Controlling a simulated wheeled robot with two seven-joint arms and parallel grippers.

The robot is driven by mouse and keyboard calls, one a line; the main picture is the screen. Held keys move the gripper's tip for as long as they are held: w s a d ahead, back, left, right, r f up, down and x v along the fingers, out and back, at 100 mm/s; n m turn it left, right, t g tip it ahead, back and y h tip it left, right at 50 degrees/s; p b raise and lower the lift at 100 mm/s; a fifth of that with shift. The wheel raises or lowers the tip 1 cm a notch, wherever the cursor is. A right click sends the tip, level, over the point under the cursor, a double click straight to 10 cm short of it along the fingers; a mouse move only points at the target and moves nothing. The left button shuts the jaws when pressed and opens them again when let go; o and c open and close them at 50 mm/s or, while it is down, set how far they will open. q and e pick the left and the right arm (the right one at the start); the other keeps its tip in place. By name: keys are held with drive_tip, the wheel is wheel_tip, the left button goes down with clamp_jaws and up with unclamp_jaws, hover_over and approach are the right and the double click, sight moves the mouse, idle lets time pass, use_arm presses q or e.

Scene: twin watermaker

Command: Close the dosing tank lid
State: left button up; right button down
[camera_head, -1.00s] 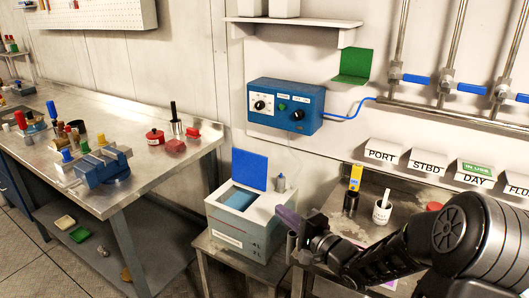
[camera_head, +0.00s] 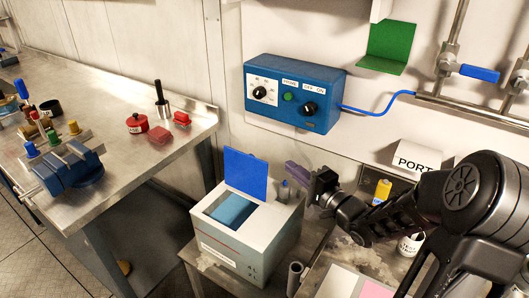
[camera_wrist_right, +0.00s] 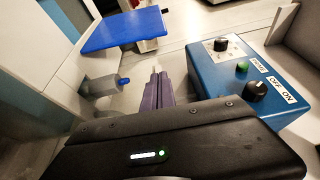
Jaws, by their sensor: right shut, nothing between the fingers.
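The dosing tank (camera_head: 262,243) is a pale box on a low metal stand. Its blue lid (camera_head: 246,172) stands upright at the back of the opening, where a blue interior shows. The lid also shows at the upper left of the right wrist view (camera_wrist_right: 125,30). My right gripper (camera_head: 290,167) has purple fingers, shut and empty. It is right of the lid, at about lid height, apart from it, above the tank's right back corner. The purple fingers point away in the right wrist view (camera_wrist_right: 156,82). My left gripper is not in view.
A small grey fitting (camera_head: 284,190) with a blue tip (camera_wrist_right: 124,80) stands on the tank top near my right gripper. The blue control box (camera_head: 293,95) is on the wall behind. A metal workbench (camera_head: 130,185) stands left. A yellow-topped item (camera_head: 383,189) is behind my right arm.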

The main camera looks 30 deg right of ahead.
sight(248, 171)
drive_tip(key=w+a+p, duration=0.1)
drive_tip(key=w+a, duration=0.4)
drive_tip(key=w, duration=0.3)
drive_tip(key=shift+p, duration=0.35)
idle(0.4)
